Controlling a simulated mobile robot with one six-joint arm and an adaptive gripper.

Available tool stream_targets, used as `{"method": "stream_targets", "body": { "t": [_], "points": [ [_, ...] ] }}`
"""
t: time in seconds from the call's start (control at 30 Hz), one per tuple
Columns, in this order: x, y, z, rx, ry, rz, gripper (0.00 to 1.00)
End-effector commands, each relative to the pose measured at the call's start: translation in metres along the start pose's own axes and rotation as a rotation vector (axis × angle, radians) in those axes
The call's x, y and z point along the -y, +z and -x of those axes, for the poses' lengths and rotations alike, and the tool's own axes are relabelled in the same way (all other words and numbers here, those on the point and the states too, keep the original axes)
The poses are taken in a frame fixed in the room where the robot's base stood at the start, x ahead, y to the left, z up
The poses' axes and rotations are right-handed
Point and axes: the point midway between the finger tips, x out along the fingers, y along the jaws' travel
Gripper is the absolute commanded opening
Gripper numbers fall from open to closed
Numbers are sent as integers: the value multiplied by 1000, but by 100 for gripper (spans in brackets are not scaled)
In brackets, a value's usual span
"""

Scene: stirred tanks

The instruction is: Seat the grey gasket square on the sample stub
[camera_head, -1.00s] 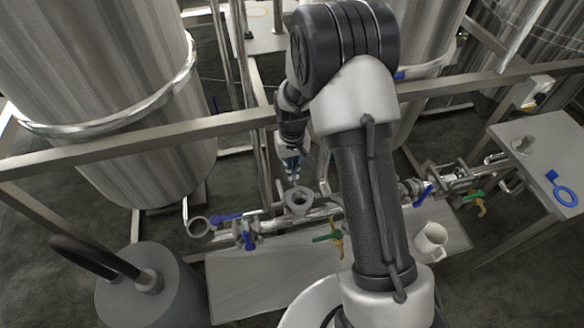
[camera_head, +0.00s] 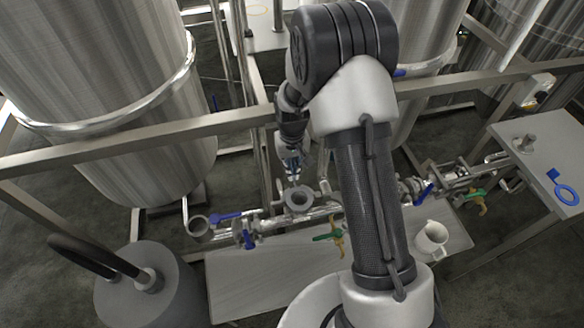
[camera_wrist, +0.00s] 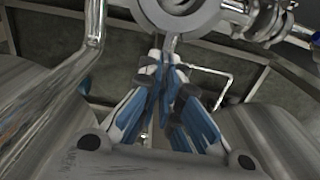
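The grey gasket (camera_head: 298,199) is a flat ring over the pipework, just left of my arm. In the wrist view the grey gasket (camera_wrist: 148,10) is cut by the top edge, and a narrow tab runs from it down to the fingertips. My gripper (camera_head: 293,178) is above and behind the ring; in the wrist view its blue-padded fingers (camera_wrist: 165,62) are closed together on the tab. Bright metal shows through the ring's opening. The sample stub is not clearly seen, and I cannot tell whether the ring is around it or above it.
Valves with blue (camera_head: 228,217) and green (camera_head: 328,237) handles line the pipe run. An open pipe end (camera_head: 197,227) is at left. A white mug (camera_head: 431,240) stands on the low bench (camera_head: 250,285). A blue ring with a tab (camera_head: 566,192) lies on the right table. Tanks and rails surround the arm.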

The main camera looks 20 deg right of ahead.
Motion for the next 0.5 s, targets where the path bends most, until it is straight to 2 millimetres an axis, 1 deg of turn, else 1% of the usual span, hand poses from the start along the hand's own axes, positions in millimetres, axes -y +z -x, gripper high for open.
{"method": "stream_targets", "body": {
  "t": [0.5],
  "points": [
    [0, 0, -14, 0, 0, 0, 0]
  ]
}}
